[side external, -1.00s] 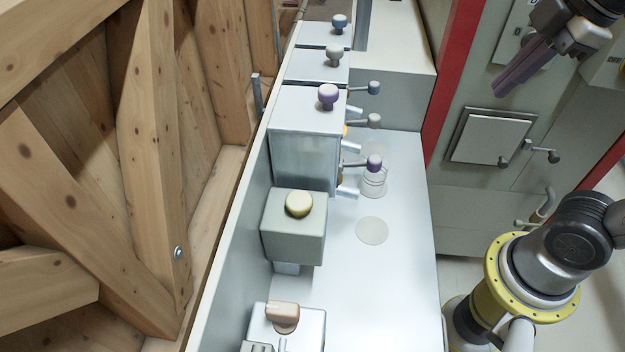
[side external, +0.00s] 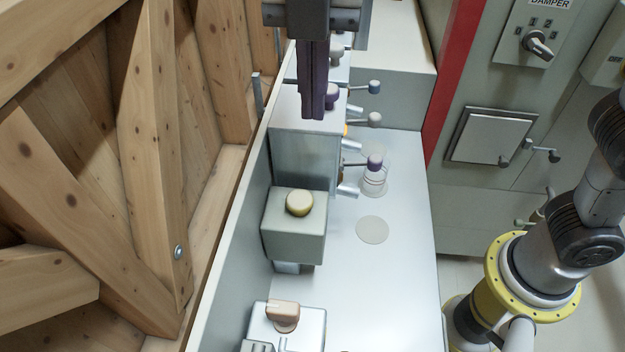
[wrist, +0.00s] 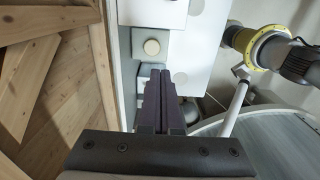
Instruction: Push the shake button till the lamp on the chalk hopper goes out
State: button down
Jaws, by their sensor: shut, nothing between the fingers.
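A cream round button (side external: 299,203) tops a grey-green box (side external: 292,240) on the left side of the pale counter; I read it as the shake button, though no label is legible. It also shows in the wrist view (wrist: 151,47), just beyond the fingertips. Behind the box stands a row of hoppers; the nearest (side external: 304,160) has a purple knob (side external: 332,96). I cannot tell which hopper is the chalk one. Small amber spots show beside the hoppers, but no lamp is clearly readable. My gripper (side external: 313,114) is shut and empty, pointing down over the nearest hopper, partly hiding its knob.
A tan knob (side external: 282,314) sits on a white box at the front. Levers with blue, grey and purple ends stick out right of the hoppers. A clear cup (side external: 373,184) and a pale disc (side external: 372,230) are on the counter. A wooden wall (side external: 90,180) bounds the left.

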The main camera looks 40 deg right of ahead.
jog(key=shift+s+a, duration=0.2)
jog(key=shift+f, duration=0.1)
send_over(313, 210)
notch_tip(313, 210, down, 14)
dwell(0.6)
jog(key=shift+f, duration=1.1)
jog(key=shift+r, duration=0.1)
notch_tip(313, 210, up, 14)
jog(key=shift+r, duration=0.2)
